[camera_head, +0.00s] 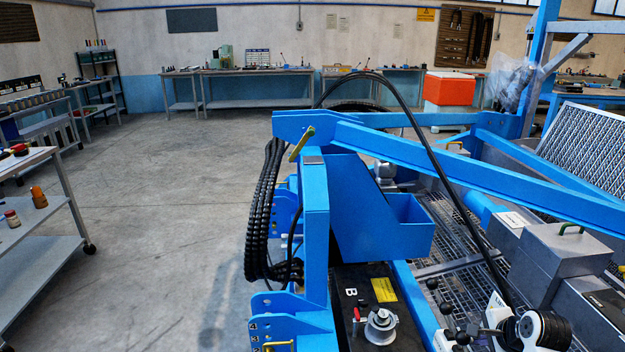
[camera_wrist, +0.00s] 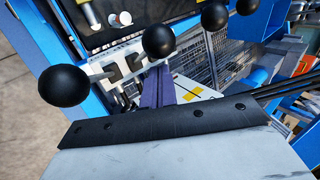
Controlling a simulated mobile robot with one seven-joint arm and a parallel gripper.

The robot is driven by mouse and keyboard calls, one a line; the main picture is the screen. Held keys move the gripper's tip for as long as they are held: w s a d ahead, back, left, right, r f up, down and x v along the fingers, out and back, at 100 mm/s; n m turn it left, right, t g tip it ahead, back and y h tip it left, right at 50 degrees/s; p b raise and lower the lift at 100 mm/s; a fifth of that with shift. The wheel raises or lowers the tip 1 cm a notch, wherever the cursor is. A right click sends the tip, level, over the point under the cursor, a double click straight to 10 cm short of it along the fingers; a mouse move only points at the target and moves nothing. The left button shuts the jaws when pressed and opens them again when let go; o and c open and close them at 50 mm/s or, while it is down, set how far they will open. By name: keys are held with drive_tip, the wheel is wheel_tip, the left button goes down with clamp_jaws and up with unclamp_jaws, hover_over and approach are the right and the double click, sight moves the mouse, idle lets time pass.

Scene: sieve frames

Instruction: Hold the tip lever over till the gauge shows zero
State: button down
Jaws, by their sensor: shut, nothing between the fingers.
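A row of levers with round black knobs shows in the wrist view: one knob (camera_wrist: 65,85) at left, one knob (camera_wrist: 158,40) at centre, and two at the top edge. I cannot tell which is the tip lever. My gripper (camera_wrist: 158,82) shows as two dark purplish fingers, shut and empty, just below the centre knob; whether they touch its lever is unclear. In the head view several small black knobs (camera_head: 432,283) stand at bottom centre-right, beside the white end of my arm. No readable gauge dial shows in either view.
A blue machine frame (camera_head: 316,225) with a long sloping beam (camera_head: 470,170) fills the right half. Black hoses (camera_head: 268,215) hang on its left. A round metal fitting (camera_head: 380,326) stands near the knobs. A trolley (camera_head: 45,255) stands at left; the floor between is clear.

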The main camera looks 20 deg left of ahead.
sight(463, 344)
drive_tip(key=shift+s+a+f+p, duration=0.2)
drive_tip(key=shift+s+a+p, duration=0.1)
drive_tip(key=shift+a, duration=0.4)
drive_tip(key=shift+s+a+f+p, duration=0.15)
drive_tip(key=shift+a+f+p, duration=0.1)
drive_tip(key=shift+a, duration=0.5)
drive_tip(key=shift+s+a+f+p, duration=0.15)
drive_tip(key=shift+s+a+p, duration=0.1)
drive_tip(key=shift+a, duration=0.25)
drive_tip(key=shift+s+a+f+p, duration=0.1)
drive_tip(key=shift+a+p, duration=0.1)
drive_tip(key=shift+a, duration=0.4)
idle(0.4)
idle(2.7)
drive_tip(key=shift+w+d+r, duration=0.1)
drive_tip(key=shift+d, duration=0.3)
drive_tip(key=w+d+p, duration=0.1)
drive_tip(key=w+d, duration=0.1)
drive_tip(key=d, duration=0.4)
drive_tip(key=shift+w+d, duration=0.15)
drive_tip(key=shift+d, duration=0.15)
